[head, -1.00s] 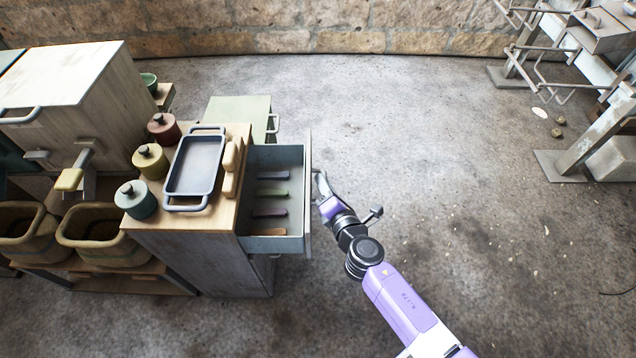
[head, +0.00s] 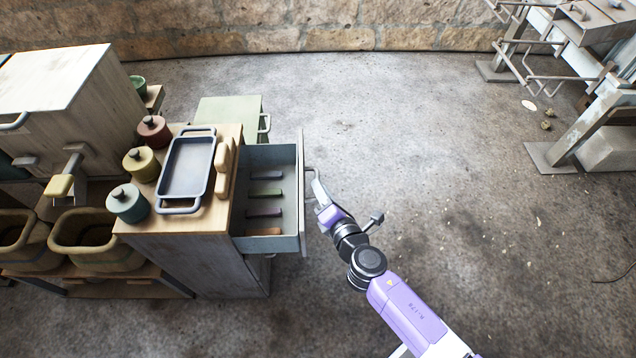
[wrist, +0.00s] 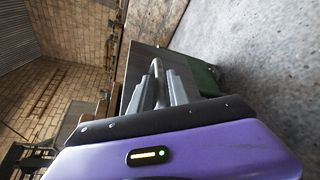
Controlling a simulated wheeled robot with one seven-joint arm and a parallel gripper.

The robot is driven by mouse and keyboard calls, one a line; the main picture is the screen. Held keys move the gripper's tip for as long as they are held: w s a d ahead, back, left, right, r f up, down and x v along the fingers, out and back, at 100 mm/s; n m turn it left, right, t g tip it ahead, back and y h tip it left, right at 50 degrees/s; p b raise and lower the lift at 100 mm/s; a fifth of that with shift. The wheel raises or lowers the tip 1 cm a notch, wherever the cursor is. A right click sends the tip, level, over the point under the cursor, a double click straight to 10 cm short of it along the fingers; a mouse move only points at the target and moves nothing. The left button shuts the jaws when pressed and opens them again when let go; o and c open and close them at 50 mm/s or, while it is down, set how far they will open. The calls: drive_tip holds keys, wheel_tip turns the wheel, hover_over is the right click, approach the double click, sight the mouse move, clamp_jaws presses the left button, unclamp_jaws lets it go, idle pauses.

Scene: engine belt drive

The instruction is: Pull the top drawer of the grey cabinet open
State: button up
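The grey cabinet (head: 190,262) stands left of centre in the head view, under a wooden top. Its top drawer (head: 285,152) is pulled well out to the right, and its inside shows. The drawer's bar handle (head: 309,170) is on the outer face of its front. My gripper (head: 317,188) is right beside the handle, at the drawer's front. In the wrist view my gripper (wrist: 162,88) has its two fingers apart, with the handle (wrist: 156,68) near their tips. Firm contact with the handle does not show.
A tray (head: 188,168) and several lidded pots (head: 128,203) stand on the cabinet top. A green cabinet (head: 228,108) is behind the drawer. Metal frames (head: 575,130) stand at the far right.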

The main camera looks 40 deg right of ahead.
drive_tip(key=shift+v, duration=2.3)
drive_tip(key=shift+s, duration=0.1)
